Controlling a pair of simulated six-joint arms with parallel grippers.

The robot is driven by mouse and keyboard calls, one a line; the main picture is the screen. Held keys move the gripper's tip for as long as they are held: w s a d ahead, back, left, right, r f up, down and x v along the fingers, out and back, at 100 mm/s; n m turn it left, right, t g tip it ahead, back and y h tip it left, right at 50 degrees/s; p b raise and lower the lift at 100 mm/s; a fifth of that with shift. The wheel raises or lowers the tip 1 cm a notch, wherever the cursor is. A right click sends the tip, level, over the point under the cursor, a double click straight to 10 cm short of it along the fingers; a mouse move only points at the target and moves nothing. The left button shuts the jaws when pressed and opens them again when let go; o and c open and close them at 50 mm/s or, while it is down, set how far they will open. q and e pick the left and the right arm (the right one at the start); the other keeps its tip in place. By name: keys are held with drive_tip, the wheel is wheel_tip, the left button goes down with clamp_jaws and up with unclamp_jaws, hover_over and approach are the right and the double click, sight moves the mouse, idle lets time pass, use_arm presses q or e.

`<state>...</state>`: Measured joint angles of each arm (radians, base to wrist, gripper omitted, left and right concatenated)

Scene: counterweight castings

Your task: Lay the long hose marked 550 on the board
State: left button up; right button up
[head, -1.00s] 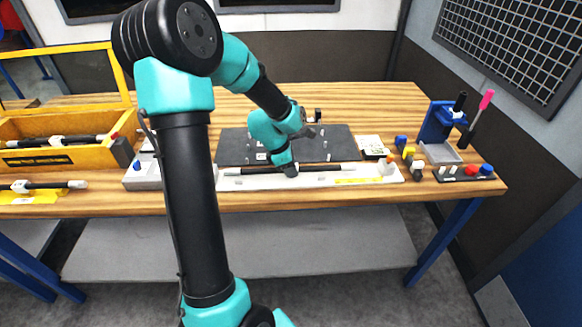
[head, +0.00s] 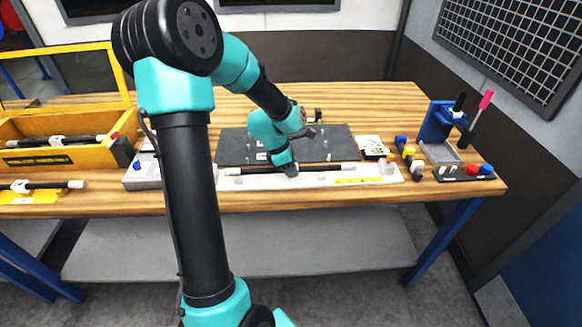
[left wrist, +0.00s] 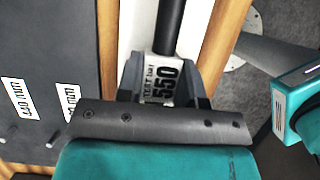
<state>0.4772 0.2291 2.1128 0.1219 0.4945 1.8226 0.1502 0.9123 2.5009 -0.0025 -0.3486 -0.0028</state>
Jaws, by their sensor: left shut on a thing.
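The long hose (head: 325,167) is black with pale ends. It lies lengthwise along or just above the white strip at the bench front; I cannot tell whether it touches. My left gripper (head: 291,171) is shut on it near its middle. The dark grey board (head: 343,146) lies just behind the strip, with upright pegs. In the left wrist view the board (left wrist: 45,45) is at the left, with length labels, one reading 440 mm. My right gripper is not in view.
The white strip (head: 235,184) has a yellow mark at right. A yellow crate (head: 90,157) with a hose stands at left, another hose (head: 55,185) in front. A blue stand (head: 437,122) and small colored parts are at right.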

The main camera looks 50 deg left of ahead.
use_arm(q)
drive_tip(key=shift+f, duration=0.65)
drive_tip(key=o, duration=1)
drive_tip(key=shift+c, duration=0.2)
drive_tip(key=shift+r, duration=3.5)
drive_tip(key=shift+d, duration=0.1)
